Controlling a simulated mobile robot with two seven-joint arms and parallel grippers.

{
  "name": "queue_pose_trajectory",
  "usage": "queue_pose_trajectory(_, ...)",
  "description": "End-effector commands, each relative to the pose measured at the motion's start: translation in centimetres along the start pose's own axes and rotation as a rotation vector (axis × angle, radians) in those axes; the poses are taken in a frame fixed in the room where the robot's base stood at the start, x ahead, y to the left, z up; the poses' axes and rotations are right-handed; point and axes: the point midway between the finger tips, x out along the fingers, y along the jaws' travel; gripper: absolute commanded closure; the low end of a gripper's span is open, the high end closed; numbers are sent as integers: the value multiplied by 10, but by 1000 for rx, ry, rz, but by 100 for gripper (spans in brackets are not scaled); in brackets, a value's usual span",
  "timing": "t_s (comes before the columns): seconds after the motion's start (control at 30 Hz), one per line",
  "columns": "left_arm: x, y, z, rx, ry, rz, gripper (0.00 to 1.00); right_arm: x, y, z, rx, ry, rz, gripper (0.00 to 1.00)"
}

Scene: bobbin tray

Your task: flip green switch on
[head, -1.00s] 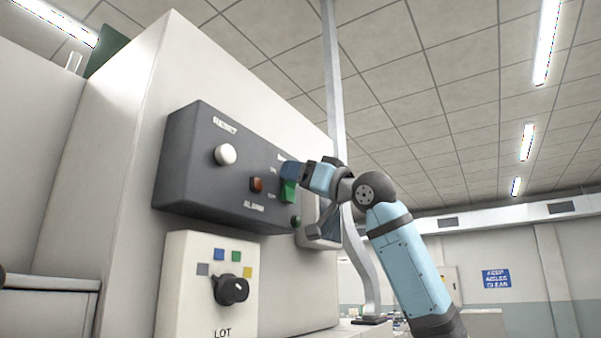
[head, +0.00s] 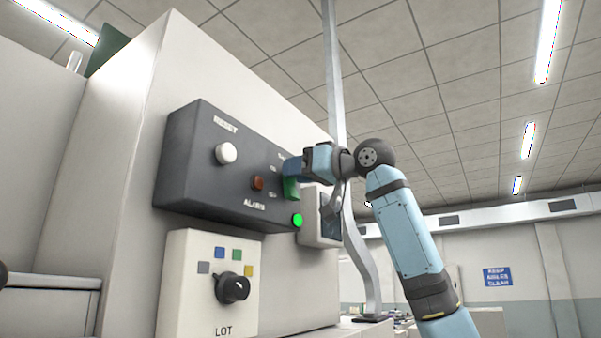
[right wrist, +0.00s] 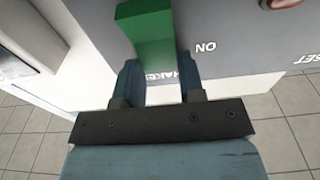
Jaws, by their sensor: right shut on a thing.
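The green switch (head: 290,189) is on the right part of the dark grey control box (head: 190,165). In the right wrist view, its green handle (right wrist: 150,30) extends between my fingers, beside an ON label. My right gripper (head: 291,168) is shut on this handle; its fingers also show in the right wrist view (right wrist: 158,72) on either side of it. The fingers and arm partly hide the switch and its labels in the head view. A round green lamp (head: 297,220) below the switch glows brightly. My left gripper is not in view.
The box also carries a white RESET button (head: 226,153) and a red-brown ALARM button (head: 258,183). Below is a LOT panel (head: 190,285) with a black knob (head: 233,288). A small grey-white unit (head: 312,215) sits close under my right gripper. Open room lies to the right.

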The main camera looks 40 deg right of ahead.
Motion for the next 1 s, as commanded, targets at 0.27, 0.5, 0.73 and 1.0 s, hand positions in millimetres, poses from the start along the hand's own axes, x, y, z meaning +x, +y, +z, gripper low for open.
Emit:
queue_pose_trajectory(0.27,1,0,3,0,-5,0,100,1,-1,1,0,-18,-2,88)
queue_pose_trajectory(0.5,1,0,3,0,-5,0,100,1,0,0,0,-16,-1,38)
queue_pose_trajectory(0.73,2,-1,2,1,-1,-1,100,-1,0,0,-1,-14,-1,38)
queue_pose_trajectory(1.0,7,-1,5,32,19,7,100,-40,0,3,-2,-11,1,38)
